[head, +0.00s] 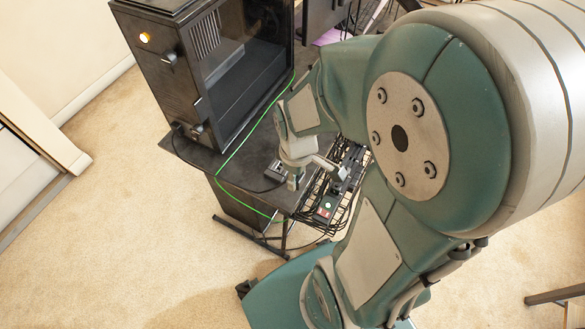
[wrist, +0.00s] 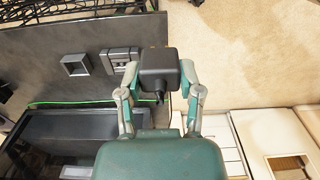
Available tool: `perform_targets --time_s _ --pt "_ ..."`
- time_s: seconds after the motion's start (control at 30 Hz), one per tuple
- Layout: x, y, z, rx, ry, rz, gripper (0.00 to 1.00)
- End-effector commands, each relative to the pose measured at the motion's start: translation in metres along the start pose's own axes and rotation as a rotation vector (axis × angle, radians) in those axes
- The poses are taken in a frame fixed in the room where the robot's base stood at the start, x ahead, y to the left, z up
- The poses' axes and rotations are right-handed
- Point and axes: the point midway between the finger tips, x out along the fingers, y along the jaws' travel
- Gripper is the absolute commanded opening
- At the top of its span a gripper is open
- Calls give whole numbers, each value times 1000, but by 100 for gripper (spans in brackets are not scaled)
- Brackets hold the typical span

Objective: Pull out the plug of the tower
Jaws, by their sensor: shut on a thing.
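The black tower (head: 172,98) stands on the dark desk at the upper left of the head view, with a lit yellow button and a black cable at its lower front. My gripper (head: 318,179) is over the desk's near right end, beside the wire basket. In the wrist view my gripper (wrist: 160,75) is shut on a black block-shaped plug (wrist: 160,66), one finger on each side. A short cable stub shows on the plug's near side. The plug is hard to make out in the head view. Whether its pins touch any socket cannot be seen.
A wire basket (head: 312,200) at the desk edge holds a power strip (head: 325,208) with a green light. A green cable (head: 236,150) runs along the tower. Small dark boxes (wrist: 76,65) lie on the desk (wrist: 50,50). Carpet is free at left.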

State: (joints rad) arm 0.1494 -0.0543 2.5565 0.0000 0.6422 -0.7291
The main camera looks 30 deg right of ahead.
Motion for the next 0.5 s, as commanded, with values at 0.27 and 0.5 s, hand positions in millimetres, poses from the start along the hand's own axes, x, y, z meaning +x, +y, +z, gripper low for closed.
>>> perform_targets --time_s 0.27,0.5 --pt "-10 0 1 0 1 1 0" --pt "-18 -1 1 0 1 1 0"
